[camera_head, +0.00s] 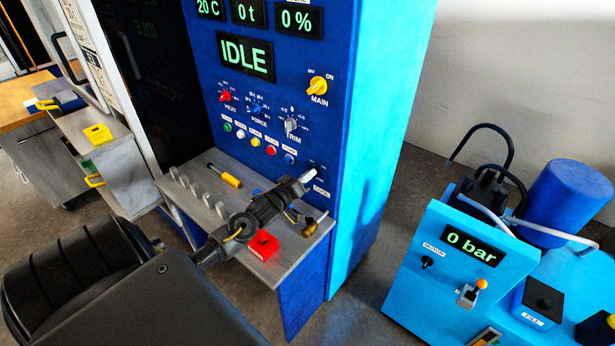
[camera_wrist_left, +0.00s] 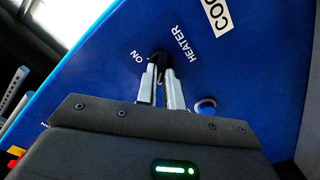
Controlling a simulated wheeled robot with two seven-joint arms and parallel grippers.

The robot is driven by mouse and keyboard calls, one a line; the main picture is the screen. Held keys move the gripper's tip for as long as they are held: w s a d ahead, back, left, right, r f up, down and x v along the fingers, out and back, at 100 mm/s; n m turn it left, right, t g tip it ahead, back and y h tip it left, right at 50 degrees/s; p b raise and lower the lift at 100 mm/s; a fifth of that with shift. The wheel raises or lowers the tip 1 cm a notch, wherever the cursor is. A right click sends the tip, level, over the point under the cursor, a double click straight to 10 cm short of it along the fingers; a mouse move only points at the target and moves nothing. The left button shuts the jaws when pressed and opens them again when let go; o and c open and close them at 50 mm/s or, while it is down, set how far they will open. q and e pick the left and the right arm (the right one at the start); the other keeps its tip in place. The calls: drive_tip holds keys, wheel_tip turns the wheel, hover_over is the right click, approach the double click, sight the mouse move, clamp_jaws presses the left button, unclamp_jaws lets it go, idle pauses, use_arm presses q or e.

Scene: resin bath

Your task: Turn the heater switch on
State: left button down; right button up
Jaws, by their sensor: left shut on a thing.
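The blue control panel (camera_head: 280,60) carries the heater switch. In the left wrist view the heater switch (camera_wrist_left: 157,57) is a small black knob, with the words ON to its left and HEATER to its right. My left gripper (camera_head: 309,175) reaches in from the lower left at the panel's lower right. Its two silver fingers, also in the left wrist view (camera_wrist_left: 161,75), are close together and shut on the switch. The fingers hide much of the knob, so I cannot tell its exact setting. My right gripper is not in view.
Below the panel a grey shelf (camera_head: 284,262) holds a red block (camera_head: 263,245), a yellow-handled tool (camera_head: 224,176) and several grey pegs. The yellow MAIN knob (camera_head: 317,87) is above. The display (camera_head: 245,56) reads IDLE. A light-blue pump unit (camera_head: 425,285) stands right, across clear floor.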

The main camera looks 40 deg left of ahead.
use_arm(q)
drive_tip(key=shift+d+m, duration=0.2)
drive_tip(key=shift+m, duration=4.05)
drive_tip(key=shift+d+m, duration=0.15)
drive_tip(key=shift+m, duration=4.1)
drive_tip(key=c, duration=1.5)
unclamp_jaws()
drive_tip(key=shift+s+d+b, duration=0.15)
drive_tip(key=shift+s+b, duration=1.4)
drive_tip(key=shift+s, duration=3.85)
